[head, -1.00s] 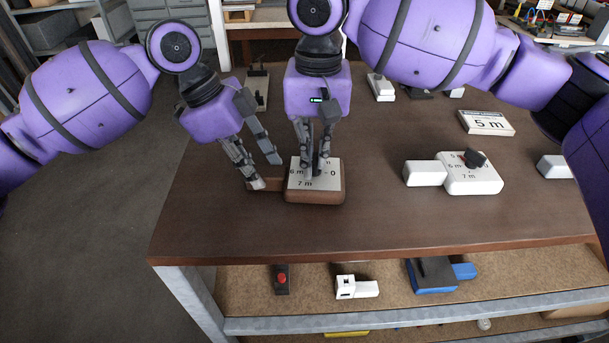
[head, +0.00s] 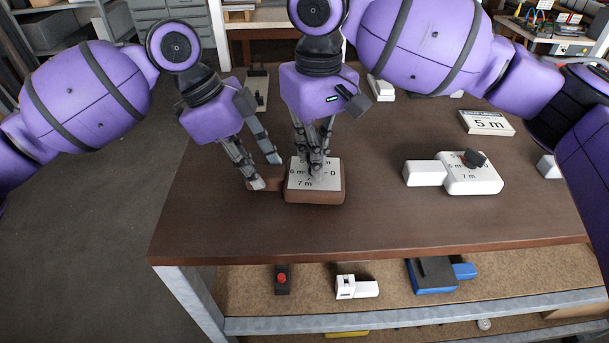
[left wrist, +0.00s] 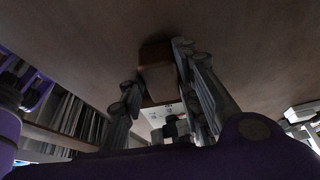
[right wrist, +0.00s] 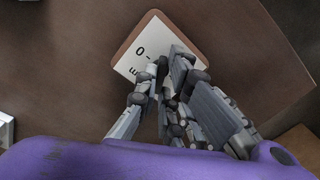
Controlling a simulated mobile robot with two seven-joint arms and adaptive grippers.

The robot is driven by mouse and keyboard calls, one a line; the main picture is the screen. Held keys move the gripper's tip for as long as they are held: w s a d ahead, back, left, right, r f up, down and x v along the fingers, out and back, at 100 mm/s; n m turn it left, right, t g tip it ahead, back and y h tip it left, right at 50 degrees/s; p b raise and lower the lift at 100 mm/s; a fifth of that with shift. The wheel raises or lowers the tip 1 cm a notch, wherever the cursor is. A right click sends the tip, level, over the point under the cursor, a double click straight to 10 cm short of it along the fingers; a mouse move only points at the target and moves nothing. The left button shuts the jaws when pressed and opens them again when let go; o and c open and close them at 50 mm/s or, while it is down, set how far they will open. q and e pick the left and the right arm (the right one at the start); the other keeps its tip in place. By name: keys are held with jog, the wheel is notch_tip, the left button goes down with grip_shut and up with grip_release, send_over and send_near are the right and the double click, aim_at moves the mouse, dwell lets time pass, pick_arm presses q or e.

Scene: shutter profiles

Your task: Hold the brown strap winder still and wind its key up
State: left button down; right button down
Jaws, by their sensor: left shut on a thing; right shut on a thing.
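The brown strap winder (head: 315,197) lies on the table, with a white dial face (head: 301,181) marked with metre labels. Its brown handle sticks out to the left, and it also shows in the left wrist view (left wrist: 155,55). My left gripper (head: 266,174) is shut on this handle, one finger on each side. My right gripper (head: 316,176) points down over the dial and is shut on the key, which the fingers mostly hide. In the right wrist view its fingers (right wrist: 168,95) stand close together over the dial (right wrist: 149,48).
A white winder (head: 473,181) with a dark key lies to the right on the table. Several more devices lie at the back and on the shelf below. The table front is clear.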

jog(key=c, duration=1.9)
grip_release()
jog(key=shift+r, duration=0.1)
jog(key=shift+r, duration=2.95)
pick_arm(q)
jog(key=c, duration=1.2)
grip_release()
